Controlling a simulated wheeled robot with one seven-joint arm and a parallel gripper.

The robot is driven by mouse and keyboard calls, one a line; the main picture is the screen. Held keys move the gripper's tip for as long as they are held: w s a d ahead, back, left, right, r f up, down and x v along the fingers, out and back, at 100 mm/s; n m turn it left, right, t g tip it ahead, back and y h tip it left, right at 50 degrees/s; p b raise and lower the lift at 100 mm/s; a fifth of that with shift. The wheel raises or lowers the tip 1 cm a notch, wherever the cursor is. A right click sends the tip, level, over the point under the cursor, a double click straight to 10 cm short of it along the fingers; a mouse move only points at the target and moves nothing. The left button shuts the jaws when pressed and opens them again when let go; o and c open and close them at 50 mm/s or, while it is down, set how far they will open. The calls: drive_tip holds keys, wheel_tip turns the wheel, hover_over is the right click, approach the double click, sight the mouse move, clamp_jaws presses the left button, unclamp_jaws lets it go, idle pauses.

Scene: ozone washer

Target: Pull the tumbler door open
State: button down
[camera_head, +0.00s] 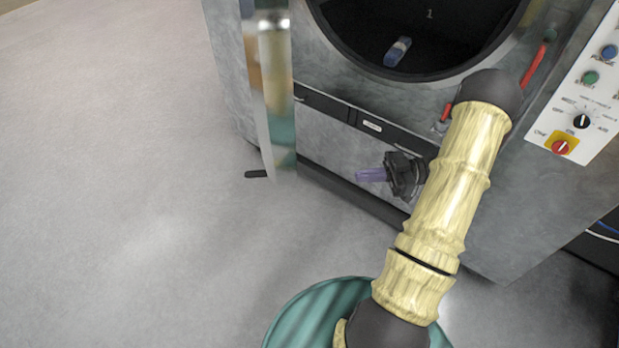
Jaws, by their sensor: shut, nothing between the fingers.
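The tumbler door (275,95) shows as a narrow, shiny panel seen nearly edge-on. It stands swung out at the left of the round tumbler opening (425,30), which is uncovered and dark inside. My gripper (360,174) is low in front of the washer, right of the door and apart from it. Its purple fingers point left and are shut with nothing between them. A small black bar (256,174) shows by the door's lower end; I cannot tell whether it is the handle. The top of the door is out of frame.
A small blue and white object (397,51) lies inside the opening. The washer's grey front (330,150) is close behind my gripper. A white control panel (585,95) with knobs and buttons is at the right. The grey floor (110,180) at the left is clear.

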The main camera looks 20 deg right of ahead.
drive_tip(key=p+x, duration=0.6)
drive_tip(key=x, duration=0.8)
drive_tip(key=shift+a, duration=0.15)
